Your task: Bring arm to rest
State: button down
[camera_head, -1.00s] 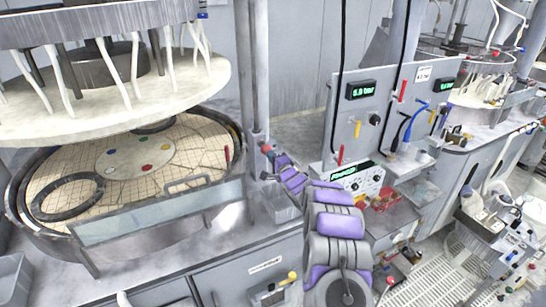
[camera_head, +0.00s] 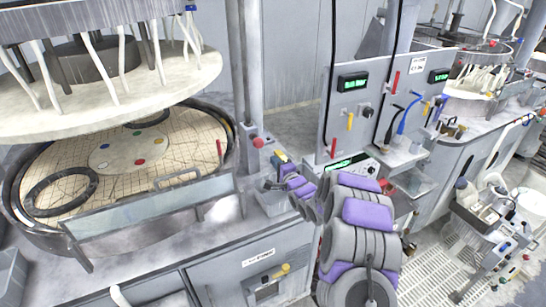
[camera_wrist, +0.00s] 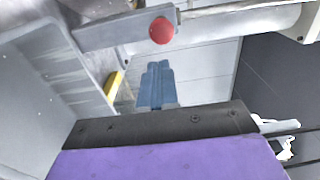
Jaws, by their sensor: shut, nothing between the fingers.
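My arm, grey with purple covers, reaches from the bottom of the head view up toward the bench strip between the left polishing platen (camera_head: 127,165) and the control panel (camera_head: 345,115). Its far end is small there, beside the post with the red button (camera_head: 258,142), and its fingers are hard to make out. In the wrist view my gripper (camera_wrist: 157,68) shows as two blue-grey fingers closed together, with nothing held. A red round knob (camera_wrist: 162,30) shows just beyond the fingertips; I cannot tell whether they touch.
A clear guard plate (camera_head: 150,208) stands along the platen's front edge. A vertical post (camera_head: 243,65) rises close to my arm's end. In the wrist view a grey panel (camera_wrist: 65,90) is at left and a yellow part (camera_wrist: 114,85) is beside the fingers. Floor grating (camera_head: 440,265) lies at right.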

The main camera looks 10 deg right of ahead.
jog(key=s+r+n+g+h+b, duration=0.1)
jog(key=s+n+g, duration=0.6)
jog(key=s, duration=2.4)
jog(key=s+r+n+g+h+b, duration=0.1)
jog(key=s+n+g+h+b, duration=0.3)
jog(key=s+g, duration=0.8)
jog(key=s+n+b, duration=0.2)
jog(key=s+n, duration=0.1)
jog(key=s, duration=1.7)
jog(key=shift+s+n+h, duration=0.3)
jog(key=shift+a, duration=0.25)
